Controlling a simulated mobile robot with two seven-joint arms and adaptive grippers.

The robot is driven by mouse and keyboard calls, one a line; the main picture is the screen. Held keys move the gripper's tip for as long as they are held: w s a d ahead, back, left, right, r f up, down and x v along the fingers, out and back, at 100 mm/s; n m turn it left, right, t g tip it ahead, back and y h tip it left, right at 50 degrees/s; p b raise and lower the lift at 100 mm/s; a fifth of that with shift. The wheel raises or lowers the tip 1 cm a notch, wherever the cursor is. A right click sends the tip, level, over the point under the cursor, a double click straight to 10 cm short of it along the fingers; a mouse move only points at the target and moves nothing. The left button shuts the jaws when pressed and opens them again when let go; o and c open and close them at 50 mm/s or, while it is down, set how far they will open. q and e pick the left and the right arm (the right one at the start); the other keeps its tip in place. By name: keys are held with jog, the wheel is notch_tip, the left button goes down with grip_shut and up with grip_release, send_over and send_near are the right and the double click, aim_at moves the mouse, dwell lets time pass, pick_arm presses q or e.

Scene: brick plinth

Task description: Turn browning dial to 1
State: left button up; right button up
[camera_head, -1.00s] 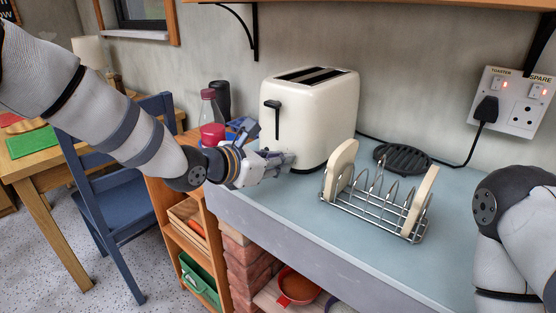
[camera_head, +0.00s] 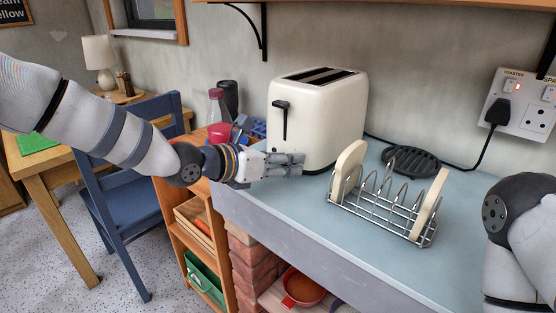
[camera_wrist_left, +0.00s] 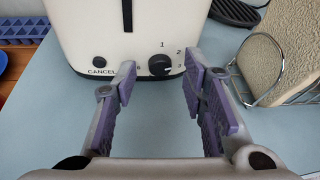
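The cream toaster (camera_head: 318,118) stands on the blue-grey counter, its black lever on the front face. In the left wrist view its front (camera_wrist_left: 95,40) shows a round black browning dial (camera_wrist_left: 159,65) with numbers around it, 1 at the top and 2 and 3 to the right. A pale mark on the dial seems to face right, toward 3. A CANCEL button (camera_wrist_left: 99,62) is left of the dial. My left gripper (camera_head: 304,164) is low in front of the toaster. Its fingers (camera_wrist_left: 160,77) are open and empty, one either side of the dial in the picture. My right gripper is out of view.
A metal toast rack (camera_head: 385,208) with two bread slices stands close right of my left gripper. A black trivet (camera_head: 411,160) and cable lie behind it. A bottle (camera_head: 216,108) and blue rack stand left of the toaster. The front counter is clear.

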pick_arm(q)
jog(key=v, duration=1.2)
